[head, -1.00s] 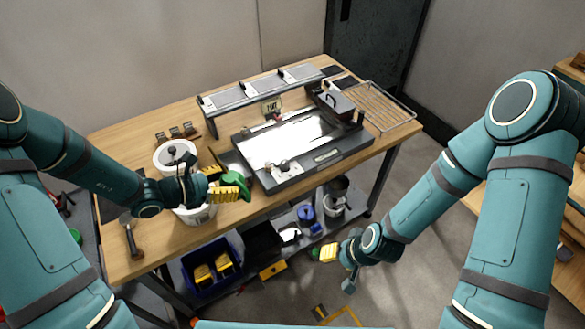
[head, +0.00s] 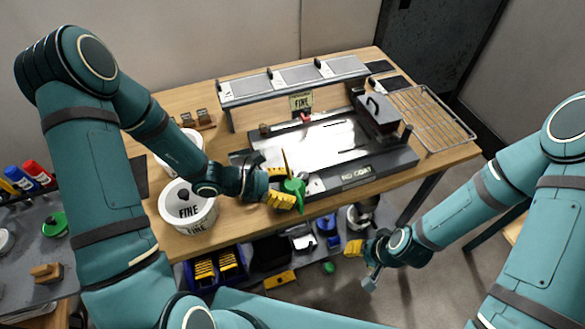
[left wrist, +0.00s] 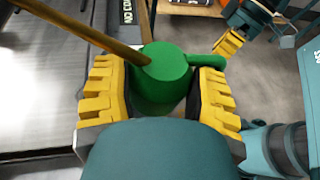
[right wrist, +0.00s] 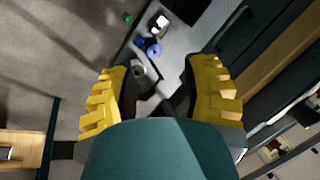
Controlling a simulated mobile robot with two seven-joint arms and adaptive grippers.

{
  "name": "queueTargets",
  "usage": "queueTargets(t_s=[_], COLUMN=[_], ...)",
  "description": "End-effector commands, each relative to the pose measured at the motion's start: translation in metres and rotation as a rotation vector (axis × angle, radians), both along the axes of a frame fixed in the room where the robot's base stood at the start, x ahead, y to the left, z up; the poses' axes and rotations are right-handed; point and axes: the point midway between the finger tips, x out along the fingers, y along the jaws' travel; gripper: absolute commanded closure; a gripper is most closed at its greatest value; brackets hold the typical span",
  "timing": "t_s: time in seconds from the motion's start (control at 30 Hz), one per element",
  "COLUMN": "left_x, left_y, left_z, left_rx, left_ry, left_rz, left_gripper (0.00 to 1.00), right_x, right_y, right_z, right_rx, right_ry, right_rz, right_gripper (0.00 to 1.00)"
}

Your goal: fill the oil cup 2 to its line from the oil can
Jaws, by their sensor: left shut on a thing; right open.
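The oil can (head: 294,187) is green with a long brass spout (left wrist: 85,25). My left gripper (head: 283,196) is shut around its body, which also shows between the yellow fingers in the left wrist view (left wrist: 165,82). The can is held near the front edge of the black-framed machine (head: 385,165), with the spout pointing up and slightly left in the head view. I cannot make out oil cup 2 or its line; a small pale fitting (head: 315,184) sits just right of the can. My right gripper (head: 362,265) is open and empty, off the bench's front side.
Two white tubs, the nearer marked FINE (head: 188,208), stand on the bench's left. A grey raised shelf (head: 300,80) with white tags runs along the back. A wire rack (head: 430,115) lies on the right. Blue bins (head: 215,268) and other items sit on the lower shelf.

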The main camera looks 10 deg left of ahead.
Motion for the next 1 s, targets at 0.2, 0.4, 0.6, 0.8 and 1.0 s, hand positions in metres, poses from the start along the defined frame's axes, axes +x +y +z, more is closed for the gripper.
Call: queueTargets(t_s=[0.2,0.4,0.6,0.8,1.0], left_x=[-0.003,-0.007,-0.014,-0.021,-0.022], left_y=[-0.003,-0.006,-0.01,-0.015,-0.015], left_z=[0.001,0.002,0.001,0.001,0.011], left_rx=[-0.03,-0.092,-0.186,-0.332,-0.402], left_ry=[0.041,0.132,0.272,0.487,0.588], left_rz=[-0.005,-0.004,-0.004,-0.006,-0.004], left_gripper=[0.71,0.71,0.71,0.71,0.71], right_x=[0.002,0.006,0.01,0.01,0.01], right_y=[-0.001,-0.001,-0.002,-0.003,-0.003], right_z=[0.008,0.021,0.033,0.042,0.053], right_rx=[-0.001,-0.003,-0.005,-0.004,-0.001], right_ry=[-0.003,-0.013,-0.022,-0.025,-0.024], right_rz=[-0.005,-0.012,-0.018,-0.019,-0.018], right_gripper=[0.53,0.53,0.53,0.53,0.53])
